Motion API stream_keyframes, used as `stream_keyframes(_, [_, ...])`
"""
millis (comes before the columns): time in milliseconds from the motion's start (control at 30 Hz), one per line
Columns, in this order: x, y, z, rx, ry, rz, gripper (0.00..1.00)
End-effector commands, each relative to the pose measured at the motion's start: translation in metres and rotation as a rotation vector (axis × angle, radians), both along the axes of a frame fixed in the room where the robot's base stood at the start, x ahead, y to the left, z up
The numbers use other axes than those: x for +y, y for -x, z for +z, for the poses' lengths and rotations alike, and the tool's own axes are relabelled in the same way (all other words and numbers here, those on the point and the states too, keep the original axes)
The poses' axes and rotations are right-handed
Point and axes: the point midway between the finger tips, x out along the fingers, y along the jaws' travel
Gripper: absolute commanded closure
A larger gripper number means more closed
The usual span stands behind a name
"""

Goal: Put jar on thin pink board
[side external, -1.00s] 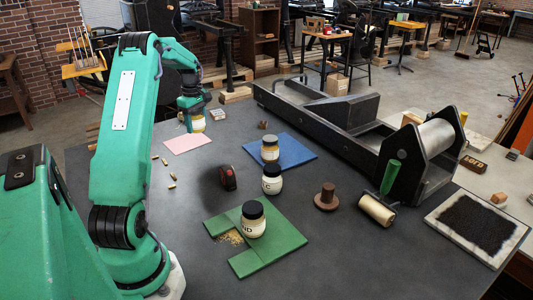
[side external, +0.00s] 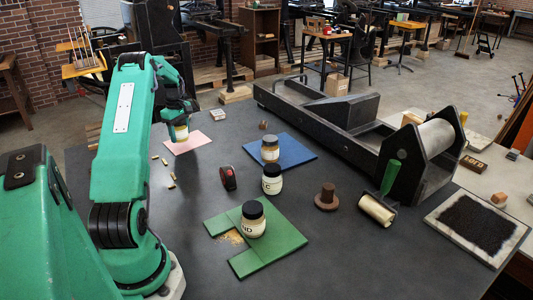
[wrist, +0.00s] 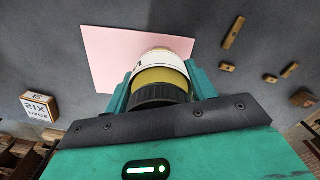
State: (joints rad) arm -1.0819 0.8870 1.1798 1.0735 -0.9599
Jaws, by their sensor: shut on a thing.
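My gripper (side external: 180,118) points down at the far left of the table and is shut on a jar (side external: 182,134) with an amber lower part, a white band and a dark lid. In the wrist view the jar (wrist: 158,82) sits between the two green fingers, lid towards me. The thin pink board (side external: 193,146) lies flat on the table. The jar overlaps the board in the side view, and in the wrist view it covers part of one edge of the board (wrist: 110,50). I cannot tell whether the jar's base touches the board.
Other jars stand on the blue board (side external: 292,158), on bare table (side external: 272,182) and on the green board (side external: 276,243). Brass pieces (side external: 165,162) and a red-black object (side external: 229,178) lie near the pink board. A small box (side external: 217,115) stands behind it. A press (side external: 340,110) stands at right.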

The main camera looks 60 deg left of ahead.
Motion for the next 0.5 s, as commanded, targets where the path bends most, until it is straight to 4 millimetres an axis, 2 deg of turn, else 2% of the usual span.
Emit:
stream_keyframes(233, [0.000,0.000,-0.027,0.000,0.000,0.000,0.74])
stream_keyframes(500, [0.000,0.000,-0.031,0.000,-0.001,0.000,0.74])
